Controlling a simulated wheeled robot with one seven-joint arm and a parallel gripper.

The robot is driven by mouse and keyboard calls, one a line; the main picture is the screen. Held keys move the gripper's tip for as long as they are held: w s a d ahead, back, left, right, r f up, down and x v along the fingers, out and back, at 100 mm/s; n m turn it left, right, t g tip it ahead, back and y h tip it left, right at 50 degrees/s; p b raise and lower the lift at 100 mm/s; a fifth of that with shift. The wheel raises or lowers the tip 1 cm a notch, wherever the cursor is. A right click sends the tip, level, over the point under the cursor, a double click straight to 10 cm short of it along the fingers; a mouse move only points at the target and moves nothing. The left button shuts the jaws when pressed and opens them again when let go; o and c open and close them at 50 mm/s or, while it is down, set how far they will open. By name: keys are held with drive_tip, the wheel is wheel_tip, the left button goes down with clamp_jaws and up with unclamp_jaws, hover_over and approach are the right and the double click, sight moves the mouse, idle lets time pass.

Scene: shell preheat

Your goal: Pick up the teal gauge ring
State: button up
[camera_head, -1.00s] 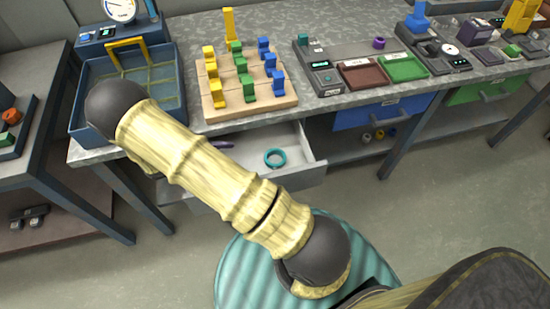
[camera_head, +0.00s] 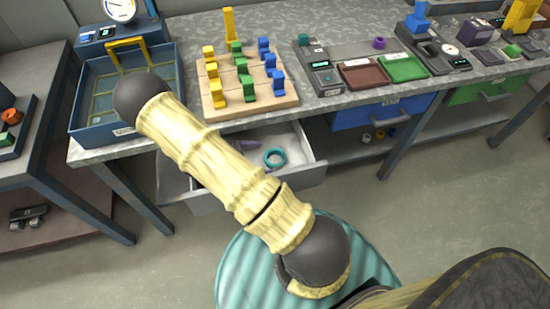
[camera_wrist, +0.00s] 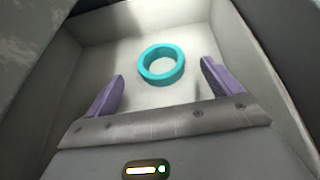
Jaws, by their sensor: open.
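The teal gauge ring (camera_head: 274,157) lies flat on the floor of an open pale drawer (camera_head: 312,172) under the workbench. In the wrist view the ring (camera_wrist: 145,71) sits beyond my fingertips, about midway between them. My gripper (camera_wrist: 163,88) is open and empty, with its two purple fingers spread apart inside the drawer's walls. In the head view a purple finger of my gripper (camera_head: 248,145) shows just left of the ring; the rest of my gripper is hidden behind my arm.
The drawer's walls (camera_wrist: 258,60) rise close around my gripper. The workbench top above carries a wooden peg board (camera_head: 250,107), a blue bin (camera_head: 84,130) and several devices. A closed blue drawer (camera_head: 350,117) is to the right.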

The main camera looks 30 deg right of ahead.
sight(283, 157)
drive_tip(key=x, duration=0.4)
drive_tip(key=shift+d+f, duration=0.15)
drive_tip(key=shift+d, duration=0.1)
drive_tip(key=c, duration=1.1)
wheel_tip(283, 157, up, 18)
drive_tip(key=p, duration=0.2)
idle(0.4)
